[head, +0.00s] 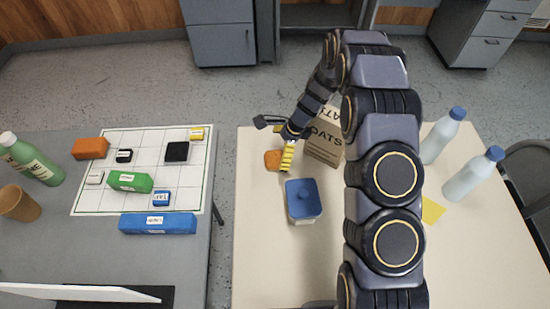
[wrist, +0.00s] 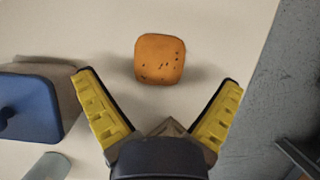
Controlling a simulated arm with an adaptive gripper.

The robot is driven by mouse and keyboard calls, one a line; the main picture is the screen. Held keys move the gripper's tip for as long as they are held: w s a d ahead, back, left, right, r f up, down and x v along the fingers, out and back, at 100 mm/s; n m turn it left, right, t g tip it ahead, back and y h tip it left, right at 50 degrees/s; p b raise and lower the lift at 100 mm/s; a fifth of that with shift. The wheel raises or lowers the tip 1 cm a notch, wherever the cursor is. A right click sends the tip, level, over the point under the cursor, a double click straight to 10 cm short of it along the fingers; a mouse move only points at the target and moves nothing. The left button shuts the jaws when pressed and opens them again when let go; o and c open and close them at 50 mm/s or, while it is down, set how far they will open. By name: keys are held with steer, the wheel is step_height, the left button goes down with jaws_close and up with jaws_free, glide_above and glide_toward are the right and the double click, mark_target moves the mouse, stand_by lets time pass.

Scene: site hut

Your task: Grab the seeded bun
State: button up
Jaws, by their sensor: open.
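The seeded bun (wrist: 159,59) is a small orange-brown rounded block with dark specks on top. It lies on the cream table, and in the head view the bun (head: 271,159) shows just left of my gripper (head: 287,157), which partly covers it. In the wrist view my gripper (wrist: 158,92) is open, its two yellow fingers spread wide. The bun sits beyond the fingertips, roughly centred between them, with nothing between the fingers.
A blue-lidded container (head: 303,199) stands close by, also at left in the wrist view (wrist: 28,108). Two bottles (head: 472,174) (head: 442,135) stand at right. The table's edge (wrist: 262,55) is right of the bun.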

mark_target(275, 155)
steer(key=x, duration=0.4)
steer(key=shift+f, duration=0.1)
steer(key=c, duration=1.2)
